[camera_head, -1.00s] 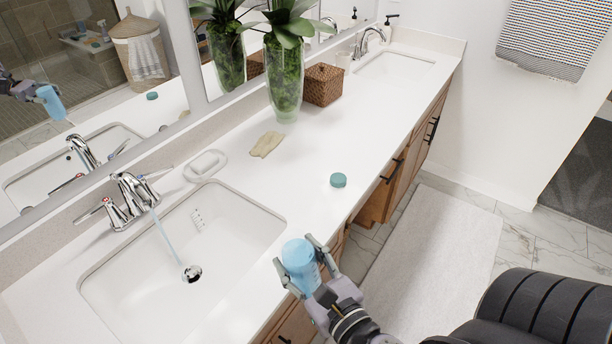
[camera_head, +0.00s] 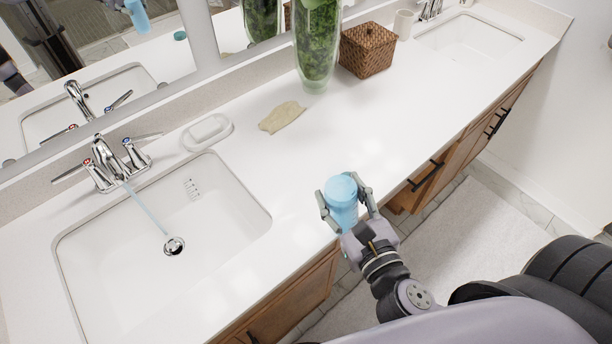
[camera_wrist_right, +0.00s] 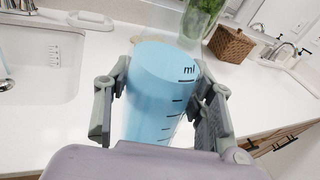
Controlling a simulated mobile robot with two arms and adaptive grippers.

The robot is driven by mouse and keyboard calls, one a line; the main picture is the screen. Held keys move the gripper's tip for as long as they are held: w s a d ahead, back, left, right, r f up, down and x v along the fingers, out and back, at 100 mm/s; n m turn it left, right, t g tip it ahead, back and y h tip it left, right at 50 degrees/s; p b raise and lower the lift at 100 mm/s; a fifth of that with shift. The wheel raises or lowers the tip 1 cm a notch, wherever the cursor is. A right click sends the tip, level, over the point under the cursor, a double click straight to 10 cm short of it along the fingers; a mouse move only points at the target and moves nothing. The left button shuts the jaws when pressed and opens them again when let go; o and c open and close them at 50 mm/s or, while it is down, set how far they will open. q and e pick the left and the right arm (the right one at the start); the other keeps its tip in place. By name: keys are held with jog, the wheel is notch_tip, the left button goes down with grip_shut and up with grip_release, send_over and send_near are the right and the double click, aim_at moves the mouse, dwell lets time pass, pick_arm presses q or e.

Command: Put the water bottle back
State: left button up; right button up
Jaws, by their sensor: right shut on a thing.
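The light blue water bottle (camera_head: 342,206) is upright between the fingers of my right gripper (camera_head: 345,198), which is shut on it. Bottle and gripper are at the counter's front edge, right of the near sink. I cannot tell whether the bottle's base touches the counter. In the right wrist view the bottle (camera_wrist_right: 158,95) shows dark volume marks and "ml", with a gripper finger on each side. The white counter (camera_head: 265,165) runs along the mirror. My left gripper is not in view.
Water runs from the near faucet (camera_head: 105,160) into the near sink (camera_head: 120,255). A soap dish (camera_head: 207,132), a beige cloth (camera_head: 282,117), a plant vase (camera_head: 317,50) and a woven box (camera_head: 367,50) stand or lie along the back. Counter between cloth and bottle is clear.

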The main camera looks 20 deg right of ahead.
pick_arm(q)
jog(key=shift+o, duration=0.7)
pick_arm(e)
jog(key=shift+w+r, duration=0.2)
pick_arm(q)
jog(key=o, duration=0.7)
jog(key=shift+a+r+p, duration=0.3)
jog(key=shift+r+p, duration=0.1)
pick_arm(e)
jog(key=w+a+r+m+t+h, duration=0.15)
jog(key=w+a+r, duration=0.25)
jog(key=w+r, duration=1)
pick_arm(q)
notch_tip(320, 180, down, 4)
jog(key=b, duration=0.4)
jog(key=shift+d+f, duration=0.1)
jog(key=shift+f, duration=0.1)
pick_arm(e)
notch_tip(320, 180, down, 18)
jog(key=shift+a, duration=0.15)
